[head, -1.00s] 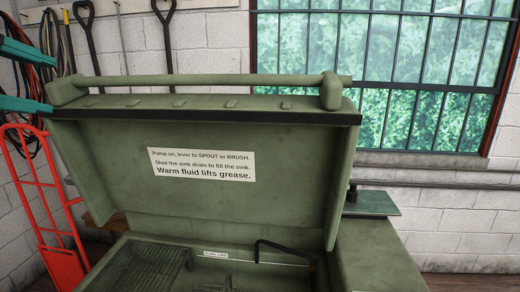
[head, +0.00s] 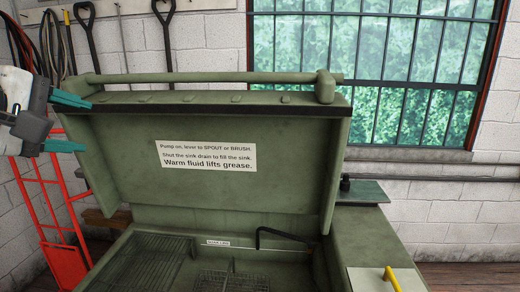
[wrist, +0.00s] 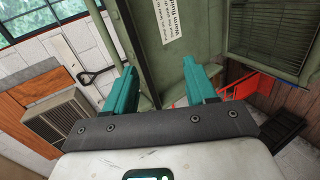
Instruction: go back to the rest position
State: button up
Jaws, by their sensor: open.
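My gripper (head: 88,125) is at the left edge of the head view, in front of the left end of the raised green lid (head: 120,160) of the parts washer. Its two teal fingers stand apart with nothing between them. In the wrist view, my gripper (wrist: 160,68) also shows open and empty, with the lid behind the fingers. The sink basin (head: 335,270) lies below the lid, with wire racks and a dark bent spout (head: 285,234).
A red hand truck (head: 65,265) stands at the left by the wall. Long-handled tools (head: 88,35) and cables hang above it. A barred window (head: 370,70) is at the back. A yellow lever (head: 391,279) sits at the lower right.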

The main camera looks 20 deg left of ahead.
jog(key=w+d+f+m+g+h, duration=0.1)
jog(key=w+d+f, duration=0.35)
jog(key=f, duration=0.35)
jog(key=w+d+f+m+g+h, duration=0.1)
jog(key=w+d+f+m, duration=0.15)
jog(key=d+f, duration=0.5)
jog(key=w+d+f+m+g, duration=0.1)
jog(key=w+d+f, duration=0.35)
jog(key=f, duration=0.45)
jog(key=d+f+m+g+h+b, duration=0.2)
jog(key=d+f+m+g, duration=0.25)
jog(key=d+f, duration=1.6)
jog(key=s+d+f+m+g, duration=0.1)
jog(key=s+d+f+m, duration=0.3)
jog(key=d, duration=0.5)
jog(key=s+d+f+m+g, duration=0.1)
jog(key=s+d+f, duration=0.6)
jog(key=d, duration=0.1)
jog(key=s+d+f+m+g, duration=0.1)
jog(key=s+d+f+m, duration=0.1)
jog(key=s+d, duration=0.4)
jog(key=s+d+f+m+g+y+b, duration=0.1)
jog(key=s+d+m, duration=0.3)
jog(key=s, duration=1.1)
jog(key=shift+d+f+m, duration=0.3)
jog(key=shift+d+f, duration=0.45)
jog(key=shift+d, duration=0.4)
jog(key=shift+w+g, duration=0.1)
jog(key=shift+g, duration=0.15)
